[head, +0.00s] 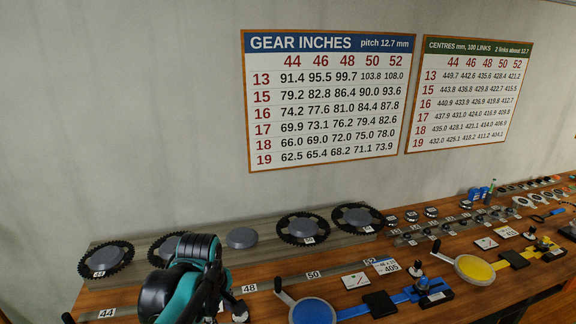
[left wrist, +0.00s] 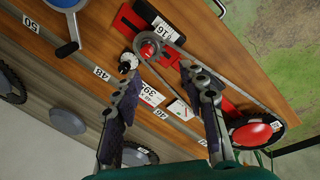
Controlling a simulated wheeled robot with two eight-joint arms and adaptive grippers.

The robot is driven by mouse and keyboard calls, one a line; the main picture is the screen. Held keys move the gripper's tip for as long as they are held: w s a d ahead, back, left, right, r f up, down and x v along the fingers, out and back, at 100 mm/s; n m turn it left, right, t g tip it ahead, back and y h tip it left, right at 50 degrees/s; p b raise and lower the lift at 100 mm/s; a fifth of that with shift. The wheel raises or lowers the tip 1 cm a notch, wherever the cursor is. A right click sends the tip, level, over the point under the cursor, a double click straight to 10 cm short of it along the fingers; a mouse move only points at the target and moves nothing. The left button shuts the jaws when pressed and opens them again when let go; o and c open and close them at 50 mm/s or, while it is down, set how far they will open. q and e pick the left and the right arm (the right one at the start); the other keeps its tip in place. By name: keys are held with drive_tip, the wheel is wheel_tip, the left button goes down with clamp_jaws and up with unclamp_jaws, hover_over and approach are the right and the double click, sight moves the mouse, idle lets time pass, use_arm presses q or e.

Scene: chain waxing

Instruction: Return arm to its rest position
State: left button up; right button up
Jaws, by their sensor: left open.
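My left arm comes in at the lower left of the head view, black and teal. Its gripper (head: 230,308) shows only in part near the bottom edge, over the bench front. In the left wrist view my left gripper (left wrist: 158,68) is open, its two dark fingers wide apart with nothing held between them. Beyond the fingers is a red jig (left wrist: 138,23) with a chain (left wrist: 181,48) running towards a red-centred chainring (left wrist: 258,132). Fingers hide part of this chain and jig; I cannot tell how near they are. My right gripper is in neither view.
Several black chainrings (head: 303,229) stand on a grey rack along the wall. Blue (head: 312,312) and yellow (head: 474,268) jigs sit to the right on the wooden bench. Small parts crowd the far right. Wall charts (head: 325,95) hang above.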

use_arm(q)
drive_tip(key=s+a+f+m+t+b, duration=0.1)
drive_tip(key=s+f+m+t+b, duration=0.3)
drive_tip(key=s+f+m, duration=0.4)
drive_tip(key=s+m+t, duration=0.1)
drive_tip(key=s+m, duration=0.2)
drive_tip(key=m, duration=0.2)
drive_tip(key=shift+s+a+f+m, duration=0.2)
drive_tip(key=shift+s+a+m, duration=0.1)
drive_tip(key=shift+s, duration=0.05)
idle(1.0)
